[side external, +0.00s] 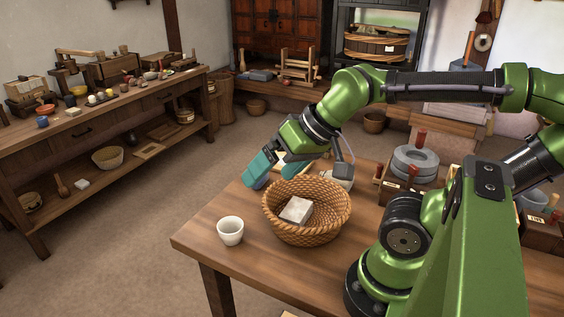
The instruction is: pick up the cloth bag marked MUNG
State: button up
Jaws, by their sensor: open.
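My gripper (274,172), with teal fingers, is open and points down above the far left edge of the wooden table (215,262), behind and left of the wicker basket. No marking MUNG is readable in this view. A small pale, block-like item (296,210) lies in the wicker basket (331,235); I cannot tell whether it is a cloth bag.
A white cup (230,231) stands left of the basket near the table's edge. A round stone quern (414,161) and small wooden boxes stand at the right. A long side bench (120,112) with many small items is across the floor.

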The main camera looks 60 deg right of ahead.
jog(key=w+d+f+m+g+h, duration=0.1)
jog(key=w+d+f+m+g, duration=0.1)
jog(key=d+m, duration=0.55)
jog(key=w+d+f+m+g+h, duration=0.15)
jog(key=d+m, duration=0.25)
jog(key=d, duration=0.7)
jog(key=s+d+f+m+g, duration=0.2)
jog(key=s+d+m, duration=0.1)
jog(key=d+m, duration=0.65)
jog(key=s+d+f+m+g, duration=0.2)
jog(key=d+m, duration=0.7)
jog(key=m, duration=0.2)
jog(key=shift+y, duration=0.25)
notch_tip(320, 180, down, 16)
jog(key=shift+a+f, duration=0.1)
jog(key=shift+c, duration=0.3)
